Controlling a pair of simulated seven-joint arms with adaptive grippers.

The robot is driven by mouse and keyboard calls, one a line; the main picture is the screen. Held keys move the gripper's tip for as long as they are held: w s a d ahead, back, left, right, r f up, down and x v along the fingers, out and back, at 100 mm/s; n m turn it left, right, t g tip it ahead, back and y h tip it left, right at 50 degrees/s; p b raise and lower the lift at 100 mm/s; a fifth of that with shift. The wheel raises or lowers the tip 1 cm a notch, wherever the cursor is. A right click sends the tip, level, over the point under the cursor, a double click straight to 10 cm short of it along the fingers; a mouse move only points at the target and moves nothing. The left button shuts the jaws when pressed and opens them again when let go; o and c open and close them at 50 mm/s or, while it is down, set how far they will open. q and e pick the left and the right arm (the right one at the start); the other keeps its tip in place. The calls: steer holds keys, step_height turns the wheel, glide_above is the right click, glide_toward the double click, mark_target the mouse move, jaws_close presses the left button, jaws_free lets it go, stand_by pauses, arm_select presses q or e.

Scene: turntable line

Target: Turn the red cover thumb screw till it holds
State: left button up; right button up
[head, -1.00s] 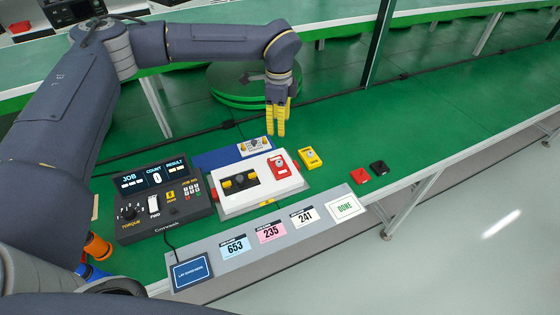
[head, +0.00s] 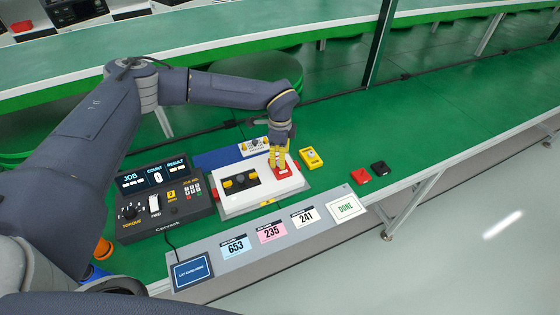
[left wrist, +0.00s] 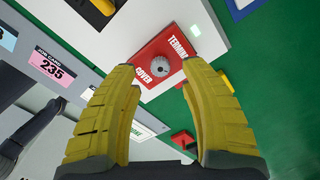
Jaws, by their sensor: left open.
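The red terminal cover (head: 284,172) lies on the right part of the white unit (head: 262,199). In the left wrist view the red cover (left wrist: 152,50) carries a grey knurled thumb screw (left wrist: 160,67). My left gripper (head: 279,165) is over the red cover with its yellow fingers pointing down. In the left wrist view the open fingers (left wrist: 165,90) stand apart on either side of the screw, and nothing is between them but the view of the cover. I cannot tell how high the tips are above it. The screw is hidden by the fingers in the head view. My right gripper is not in view.
A dark control box (head: 165,205) with dials and a display stands left of the unit. A yellow block (head: 311,158) lies just right of it. Red (head: 361,175) and black (head: 380,168) pieces lie further right. Job cards lie on a grey strip (head: 290,240) in front.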

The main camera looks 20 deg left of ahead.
arm_select(q)
steer(key=shift+f, duration=1.35)
steer(key=shift+c, duration=0.3)
